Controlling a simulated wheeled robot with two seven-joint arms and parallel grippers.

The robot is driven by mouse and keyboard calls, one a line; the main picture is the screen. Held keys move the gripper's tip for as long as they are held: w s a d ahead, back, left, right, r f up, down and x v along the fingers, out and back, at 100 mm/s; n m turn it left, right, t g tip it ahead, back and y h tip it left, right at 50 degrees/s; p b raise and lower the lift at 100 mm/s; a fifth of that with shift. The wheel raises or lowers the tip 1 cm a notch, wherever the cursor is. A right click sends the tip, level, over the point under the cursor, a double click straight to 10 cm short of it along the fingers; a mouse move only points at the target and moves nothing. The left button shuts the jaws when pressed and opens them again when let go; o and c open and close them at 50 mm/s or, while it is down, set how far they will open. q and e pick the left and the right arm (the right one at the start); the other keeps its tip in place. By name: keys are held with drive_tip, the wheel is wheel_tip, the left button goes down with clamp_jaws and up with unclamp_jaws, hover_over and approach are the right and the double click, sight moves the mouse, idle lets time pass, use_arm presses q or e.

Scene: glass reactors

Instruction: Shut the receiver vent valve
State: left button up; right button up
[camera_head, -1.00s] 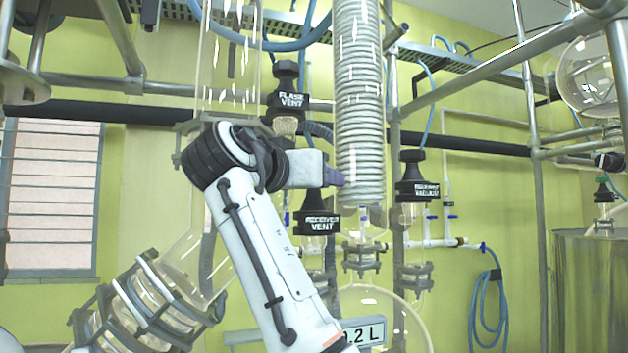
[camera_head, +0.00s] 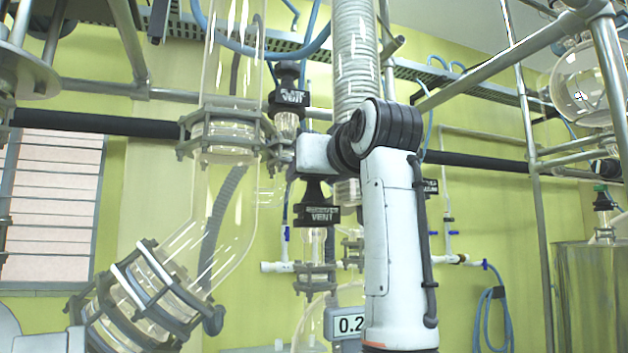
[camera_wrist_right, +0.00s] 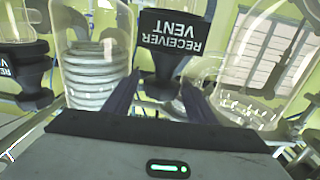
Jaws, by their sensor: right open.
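The receiver vent valve (camera_head: 317,214) has a black labelled handle with a narrower top, above a clear glass neck. In the head view it hangs below my right gripper (camera_head: 294,163), whose fingers are mostly hidden. In the right wrist view the receiver vent handle (camera_wrist_right: 172,45) shows upside down, ahead of my right gripper (camera_wrist_right: 158,88). The two dark fingers are apart, one on each side of the handle's narrow part. I cannot tell whether they touch it. My left gripper is not in view.
The flask vent valve (camera_head: 290,97) stands just above my right gripper. The receiver vacuum valve (camera_head: 431,187) is mostly behind my right arm. A coiled glass condenser (camera_head: 355,65) rises behind the arm. Large glass tubing (camera_head: 225,200) stands to the left, and metal frame bars surround the area.

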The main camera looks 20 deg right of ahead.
drive_tip(key=shift+a, duration=0.1)
drive_tip(key=c, duration=0.9)
drive_tip(key=shift+o, duration=0.2)
drive_tip(key=m+g+h+p, duration=0.1)
drive_tip(key=m+h+p, duration=0.1)
drive_tip(key=h, duration=0.1)
drive_tip(key=m+g+h+p, duration=0.1)
drive_tip(key=m+h+p, duration=0.1)
drive_tip(key=h, duration=0.2)
drive_tip(key=m+g+h+p, duration=0.1)
drive_tip(key=m+h+p, duration=0.1)
drive_tip(key=m+h, duration=0.1)
drive_tip(key=shift+a+r, duration=0.1)
drive_tip(key=shift+r, duration=0.2)
drive_tip(key=shift+f+m+g+h, duration=0.2)
drive_tip(key=shift+m+g+h, duration=0.25)
drive_tip(key=shift+h, duration=0.25)
drive_tip(key=shift+m+g+h, duration=0.25)
drive_tip(key=shift+g+h, duration=0.05)
drive_tip(key=shift+g, duration=0.05)
drive_tip(key=o, duration=0.9)
drive_tip(key=shift+c, duration=0.2)
drive_tip(key=shift+f, duration=0.1)
